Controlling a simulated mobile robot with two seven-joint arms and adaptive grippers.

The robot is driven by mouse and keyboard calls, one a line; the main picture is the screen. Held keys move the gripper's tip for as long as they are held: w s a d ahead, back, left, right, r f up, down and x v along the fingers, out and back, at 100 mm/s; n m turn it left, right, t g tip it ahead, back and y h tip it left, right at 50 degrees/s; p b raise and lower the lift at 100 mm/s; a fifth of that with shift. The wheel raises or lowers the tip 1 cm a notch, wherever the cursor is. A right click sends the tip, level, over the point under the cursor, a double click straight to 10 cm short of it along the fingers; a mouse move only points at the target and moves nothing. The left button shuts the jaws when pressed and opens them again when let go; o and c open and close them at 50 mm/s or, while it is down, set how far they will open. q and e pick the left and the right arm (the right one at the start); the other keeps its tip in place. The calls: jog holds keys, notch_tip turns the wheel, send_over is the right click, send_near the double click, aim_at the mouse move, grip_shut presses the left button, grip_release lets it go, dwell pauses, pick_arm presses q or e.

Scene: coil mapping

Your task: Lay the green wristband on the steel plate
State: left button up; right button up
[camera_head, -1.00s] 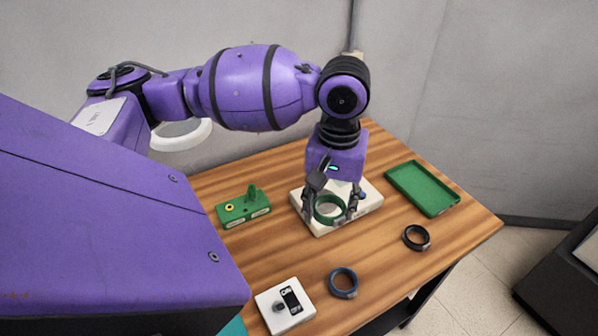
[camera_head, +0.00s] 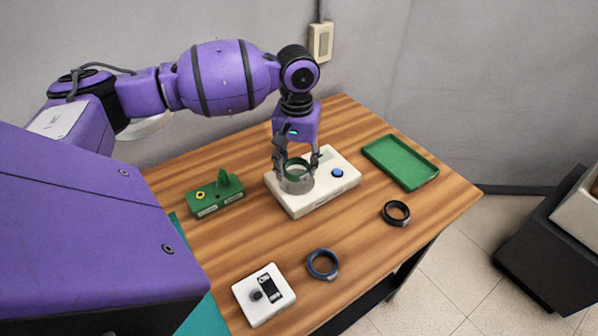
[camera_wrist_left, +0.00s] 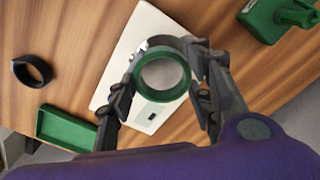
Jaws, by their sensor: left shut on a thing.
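The green wristband (camera_head: 297,176) is held in my left gripper (camera_head: 297,172), which is shut on it with a finger at either side. The band is just over the round grey steel plate (camera_head: 297,187) on the white device; I cannot tell whether they touch. In the left wrist view the band (camera_wrist_left: 162,101) is a ring between the fingertips (camera_wrist_left: 165,90), and part of the grey plate (camera_wrist_left: 186,46) shows beyond it. My right gripper is not in view.
The white device (camera_head: 318,200) has a blue button (camera_head: 337,173). A green holder (camera_head: 216,201) stands left, a green tray (camera_head: 400,163) right. A black band (camera_head: 395,220), a blue band (camera_head: 322,273) and a white switch box (camera_head: 263,312) lie in front. Bare wood lies between them.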

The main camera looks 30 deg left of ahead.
aim_at(298, 173)
pick_arm(q)
jog(key=shift+w+f, duration=0.2)
jog(key=shift+w+a+f, duration=0.1)
jog(key=shift+w+f, duration=0.05)
jog(key=shift+f, duration=0.75)
jog(key=shift+w+a+f, duration=0.1)
jog(key=shift+f, duration=0.8)
jog(key=shift+f, duration=0.15)
jog(key=o, duration=0.9)
jog(key=shift+f, duration=0.1)
jog(key=shift+o, duration=0.2)
notch_tip(298, 173, up, 12)
jog(key=shift+r, duration=0.25)
